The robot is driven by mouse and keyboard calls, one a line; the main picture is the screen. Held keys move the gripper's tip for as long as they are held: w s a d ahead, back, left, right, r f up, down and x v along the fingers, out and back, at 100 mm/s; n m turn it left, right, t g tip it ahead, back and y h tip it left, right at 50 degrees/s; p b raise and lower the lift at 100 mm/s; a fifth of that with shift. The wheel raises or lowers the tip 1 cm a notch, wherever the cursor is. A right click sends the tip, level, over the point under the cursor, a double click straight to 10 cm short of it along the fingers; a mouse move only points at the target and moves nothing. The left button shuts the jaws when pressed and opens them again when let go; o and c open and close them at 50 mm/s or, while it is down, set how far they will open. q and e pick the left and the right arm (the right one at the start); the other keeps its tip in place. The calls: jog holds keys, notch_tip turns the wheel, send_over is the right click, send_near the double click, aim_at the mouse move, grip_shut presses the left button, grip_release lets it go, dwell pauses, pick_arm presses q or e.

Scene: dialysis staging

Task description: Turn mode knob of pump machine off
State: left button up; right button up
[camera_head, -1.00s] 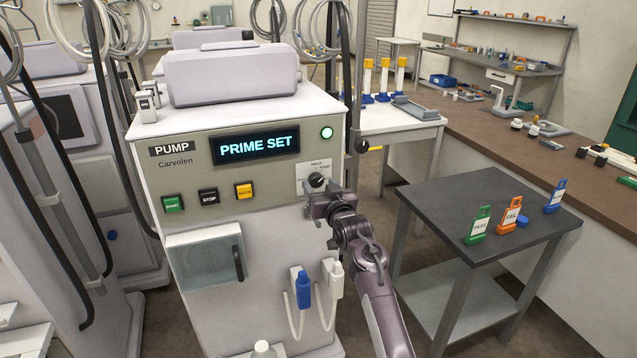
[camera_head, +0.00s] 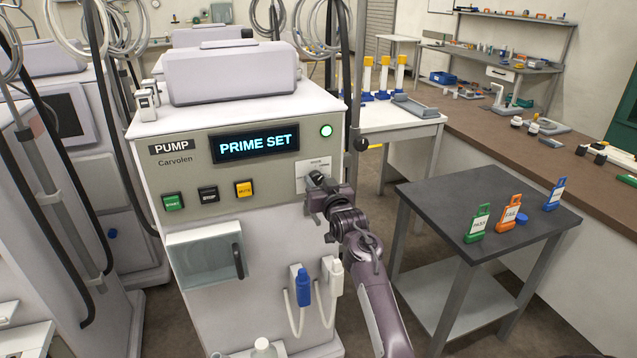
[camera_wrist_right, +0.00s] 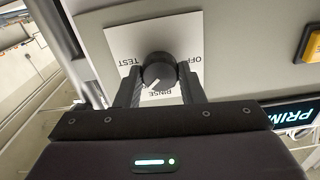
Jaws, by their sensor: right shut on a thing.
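The pump machine (camera_head: 225,240) faces me, and its display (camera_head: 255,143) reads PRIME SET. The mode knob (camera_wrist_right: 159,71) is round and black on a white label plate (camera_wrist_right: 113,40) at the panel's right side. In the wrist view the plate appears upside down with the words TEST, OFF and RINSE. The knob's white mark points toward RINSE. My right gripper (camera_head: 314,193) is at the knob and largely covers it in the head view. In the wrist view its two dark fingers (camera_wrist_right: 160,86) are on either side of the knob, shut on it. My left gripper is not in view.
START, STOP and MUTE buttons (camera_head: 208,195) sit left of the knob. Blue and white connectors (camera_head: 303,285) hang below. A dark side table (camera_head: 450,205) with tags stands to the right.

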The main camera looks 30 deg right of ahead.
jog(key=n, duration=0.7)
jog(key=shift+n, duration=0.3)
jog(key=n, duration=0.3)
jog(key=shift+n, duration=0.4)
jog(key=n, duration=0.3)
jog(key=shift+f+n, duration=0.1)
jog(key=shift+n, duration=0.2)
jog(key=n+b, duration=0.1)
jog(key=n, duration=0.5)
jog(key=shift+f, duration=0.1)
jog(key=n+b, duration=0.2)
jog(key=n, duration=0.4)
jog(key=shift+n, duration=0.4)
jog(key=o, duration=1)
